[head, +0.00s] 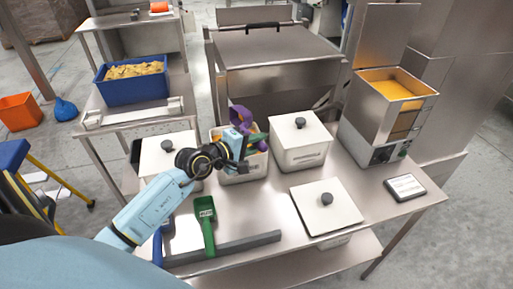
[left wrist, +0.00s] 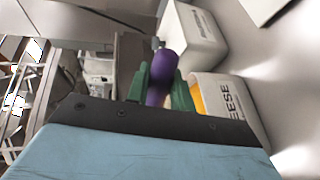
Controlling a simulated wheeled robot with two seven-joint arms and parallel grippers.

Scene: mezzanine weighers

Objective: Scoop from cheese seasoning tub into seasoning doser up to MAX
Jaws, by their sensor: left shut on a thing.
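My left gripper (head: 252,142) is shut on the handle of a purple scoop (head: 240,117), over the cheese seasoning tub (head: 245,177). The handle (left wrist: 163,75) shows between green fingers in the left wrist view. The scoop's bowl is near the tub's far rim; I cannot tell whether it holds seasoning. The tub is white and open, with orange seasoning partly hidden by my gripper. Its label (left wrist: 235,100) ends in "EESE" in the left wrist view. The steel seasoning doser (head: 365,108) stands at the right, with orange seasoning (head: 397,84) inside. I cannot make out its MAX mark. My right gripper is out of view.
A green scoop (head: 206,228) and a blue scoop (head: 158,245) are at the front left.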

